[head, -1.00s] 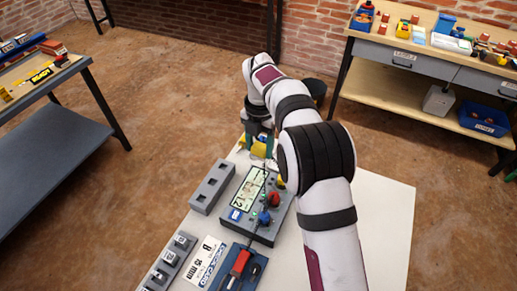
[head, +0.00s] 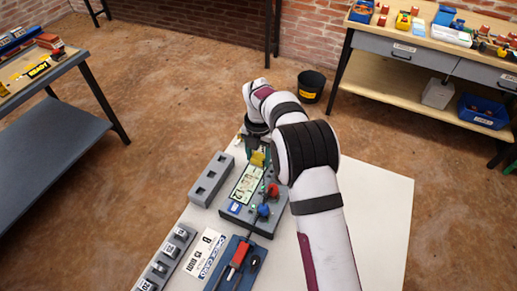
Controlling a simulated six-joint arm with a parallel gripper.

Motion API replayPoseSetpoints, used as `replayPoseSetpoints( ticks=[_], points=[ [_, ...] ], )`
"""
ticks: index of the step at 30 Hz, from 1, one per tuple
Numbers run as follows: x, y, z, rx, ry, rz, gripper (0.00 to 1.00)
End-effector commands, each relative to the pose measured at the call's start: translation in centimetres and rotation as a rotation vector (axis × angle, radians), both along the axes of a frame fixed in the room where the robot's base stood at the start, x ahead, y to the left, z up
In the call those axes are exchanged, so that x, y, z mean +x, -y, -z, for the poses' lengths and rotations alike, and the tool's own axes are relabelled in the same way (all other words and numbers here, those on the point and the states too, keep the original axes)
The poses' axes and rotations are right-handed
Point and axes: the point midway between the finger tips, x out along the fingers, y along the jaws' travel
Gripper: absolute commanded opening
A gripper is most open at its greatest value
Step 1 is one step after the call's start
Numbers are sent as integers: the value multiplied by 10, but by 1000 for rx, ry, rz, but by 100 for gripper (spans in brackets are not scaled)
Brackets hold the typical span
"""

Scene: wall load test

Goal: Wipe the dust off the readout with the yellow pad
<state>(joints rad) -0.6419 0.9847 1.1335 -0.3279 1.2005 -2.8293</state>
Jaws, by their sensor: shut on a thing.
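The readout (head: 246,186) is a pale, greenish panel with dark marks on the dark grey meter box (head: 262,228). Whether dust lies on it is too small to tell. My gripper (head: 259,151) is shut on the yellow pad (head: 257,160) at the far end of the readout. The pad overlaps the readout's far end in the picture; I cannot tell whether it touches the surface. My arm hides part of the box's right side.
A red knob (head: 272,190) and a blue knob (head: 264,211) stand right of the readout. A grey block with square holes (head: 211,180) is on the left. A blue tray with a red-handled tool (head: 237,255) and a white card (head: 205,252) lie nearer. The white tabletop (head: 378,215) is clear at right.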

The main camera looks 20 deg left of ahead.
Motion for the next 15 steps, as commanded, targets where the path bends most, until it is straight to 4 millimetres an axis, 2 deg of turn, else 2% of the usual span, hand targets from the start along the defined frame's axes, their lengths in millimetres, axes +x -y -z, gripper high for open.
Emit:
replayPoseSetpoints(
  ticks=[1,15],
  points=[
    [-3,0,6,-1,-1,-1,0],
    [-47,0,6,-2,-2,-1,0]
  ],
)
